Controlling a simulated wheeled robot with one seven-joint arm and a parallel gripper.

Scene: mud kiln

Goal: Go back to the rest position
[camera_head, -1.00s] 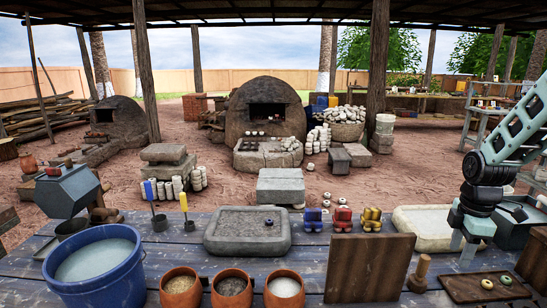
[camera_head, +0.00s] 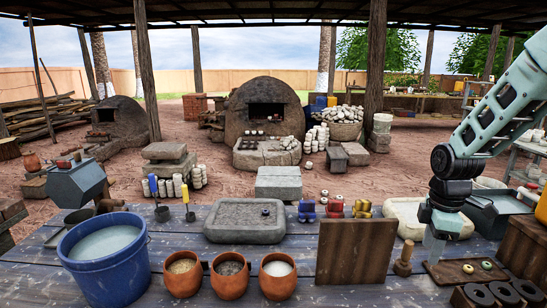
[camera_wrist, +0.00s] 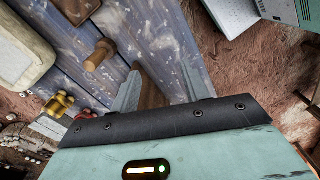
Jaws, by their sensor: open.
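My gripper (camera_head: 434,246) is on the right side in the head view, pointing down over the blue-grey plank table (camera_head: 200,285). Its jaws are open and empty. In the wrist view its two fingers (camera_wrist: 162,90) stand apart with table planks and a piece of brown wood beyond them. In the head view it is in front of the pale stone basin (camera_head: 408,221), right of a wooden peg (camera_head: 403,262) and by a tray (camera_head: 448,273) with small rings. I cannot tell its exact height.
A brown board (camera_head: 356,252) stands left of the peg. Red, blue and yellow pieces stand behind it. Clay pots (camera_head: 230,276) and a blue bucket (camera_head: 103,262) are farther left. A box with dark rings (camera_head: 490,294) is at the front right.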

